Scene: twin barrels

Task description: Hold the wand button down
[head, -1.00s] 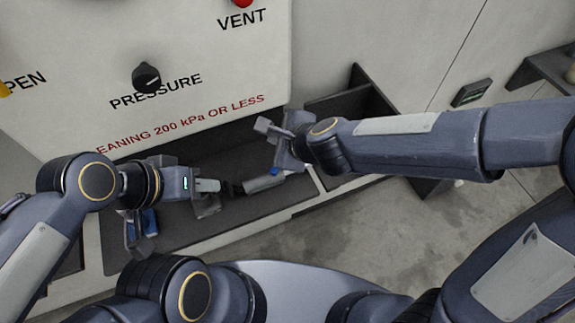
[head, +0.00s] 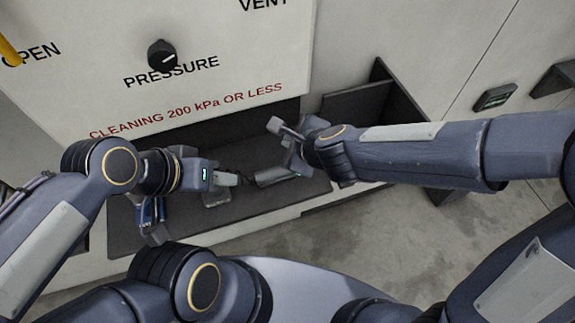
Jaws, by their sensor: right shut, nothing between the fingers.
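The wand (head: 276,176) is a short grey cylinder with a dark end, lying across the dark tray (head: 240,212) in the head view. My right gripper (head: 297,160) is shut and empty at the wand's right end. A small blue spot, probably the button, shows there beside the right fingers. The fingers hide most of it, so I cannot tell whether they touch or press it.
The white panel (head: 225,50) above carries a black pressure knob (head: 161,55) and a yellow handle (head: 9,50). A blue item (head: 150,212) sits below my left wrist. A dark open box (head: 375,110) stands right of the tray. Concrete floor is clear at lower right.

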